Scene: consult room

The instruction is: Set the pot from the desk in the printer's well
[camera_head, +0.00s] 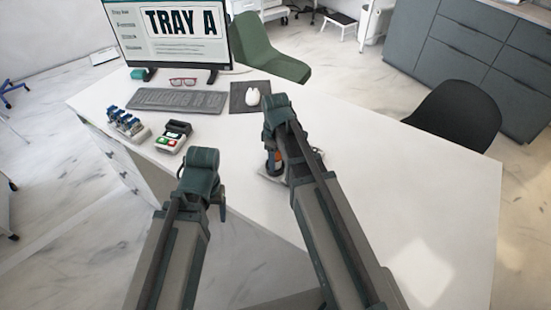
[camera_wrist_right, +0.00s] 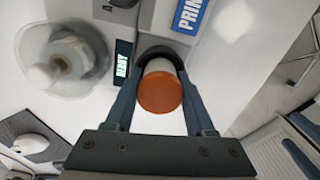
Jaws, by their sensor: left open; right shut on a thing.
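The pot, with an orange lid (camera_wrist_right: 160,92) and a pale body, is between the fingers of my right gripper (camera_wrist_right: 160,105), which is shut on it. A dark rounded rim, apparently the printer's well (camera_wrist_right: 143,53), shows just beyond the pot; I cannot tell whether the pot is seated in it. The printer (camera_wrist_right: 118,12) is grey, with a READY display and a blue label. In the head view my right arm largely hides the printer (camera_head: 264,174) and the pot. My left gripper (camera_head: 221,197) is open and empty, off the desk's near edge.
A transparent round-covered device (camera_wrist_right: 65,60) stands beside the printer. On the desk (camera_head: 400,200) are a keyboard (camera_head: 178,100), glasses (camera_head: 183,81), mouse (camera_head: 252,97), a blue rack (camera_head: 127,123) and a small button box (camera_head: 173,137). A monitor reads TRAY A. The desk's right side is clear.

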